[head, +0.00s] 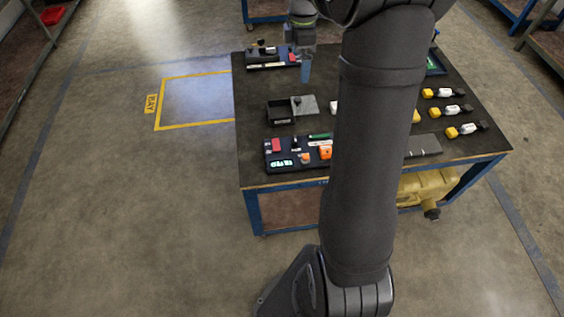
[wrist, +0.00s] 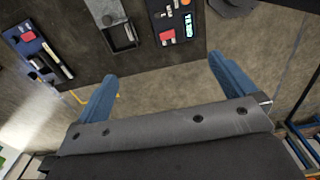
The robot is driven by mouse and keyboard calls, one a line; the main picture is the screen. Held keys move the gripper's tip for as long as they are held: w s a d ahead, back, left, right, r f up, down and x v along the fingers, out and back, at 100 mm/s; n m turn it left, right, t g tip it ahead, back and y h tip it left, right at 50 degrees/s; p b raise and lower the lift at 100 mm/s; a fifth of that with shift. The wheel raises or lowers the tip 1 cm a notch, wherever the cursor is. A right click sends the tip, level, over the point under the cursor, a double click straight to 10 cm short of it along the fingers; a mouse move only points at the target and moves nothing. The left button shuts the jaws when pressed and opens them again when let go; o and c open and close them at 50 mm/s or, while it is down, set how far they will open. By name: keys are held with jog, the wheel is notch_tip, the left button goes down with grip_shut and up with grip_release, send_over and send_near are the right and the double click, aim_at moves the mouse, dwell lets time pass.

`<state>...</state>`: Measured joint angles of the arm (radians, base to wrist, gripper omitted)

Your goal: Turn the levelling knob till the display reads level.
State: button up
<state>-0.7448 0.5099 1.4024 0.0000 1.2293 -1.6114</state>
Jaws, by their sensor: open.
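My gripper (head: 305,70) is above the far left part of the dark worktable (head: 255,95). In the wrist view its two blue fingers (wrist: 163,69) are wide apart, with nothing between them. A dark control panel (head: 270,172) lies at the table's near left edge. Its small lit display (head: 282,163) shows pale green letters; in the wrist view the display (wrist: 188,25) seems to read "TILTED", though blurred. The panel also carries a red block (head: 276,145) and an orange part (head: 325,152). I cannot tell which part is the levelling knob. My gripper is apart from the panel.
A black tray (head: 279,112) with a grey plate (head: 304,105) beside it stands mid-table. Another dark unit (head: 265,57) is at the far left. Several yellow-and-white items (head: 448,110) lie at the right. Yellow floor tape (head: 190,76) marks a bay to the left. My arm hides the table's middle.

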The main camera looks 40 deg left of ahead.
dwell(0.3)
jog(key=shift+f, duration=0.25)
jog(key=c, duration=0.7)
notch_tip(320, 180, down, 4)
jog(key=m, duration=0.5)
jog(key=shift+w+a+f, duration=0.15)
jog(key=shift+f, duration=0.05)
jog(key=c, duration=0.8)
jog(key=m, duration=1.3)
send_near(295, 138)
notch_tip(295, 138, down, 9)
jog(key=shift+f, duration=0.1)
grip_shut()
